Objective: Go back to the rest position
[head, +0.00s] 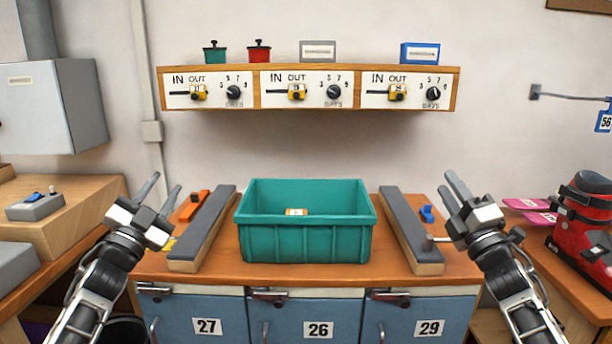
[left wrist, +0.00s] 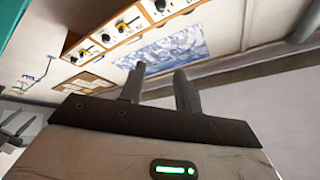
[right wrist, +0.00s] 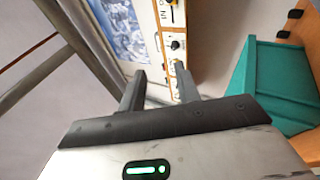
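My left gripper (head: 159,190) is raised at the left of the bench, its fingers pointing up and apart with nothing between them. The left wrist view shows its two fingers (left wrist: 159,88) spread and empty. My right gripper (head: 456,190) is raised at the right of the bench, also with fingers apart and empty. Its spread fingers (right wrist: 163,90) show in the right wrist view. Neither gripper touches the bench or anything on it in the head view.
A green bin (head: 305,240) with a small orange-and-white item (head: 296,212) inside stands mid-bench between two grey-topped rails (head: 205,225) (head: 408,225). A wall shelf (head: 310,87) with dial panels hangs above. A red ski boot (head: 590,215) stands at right. Blue cupboards (head: 318,310) are below.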

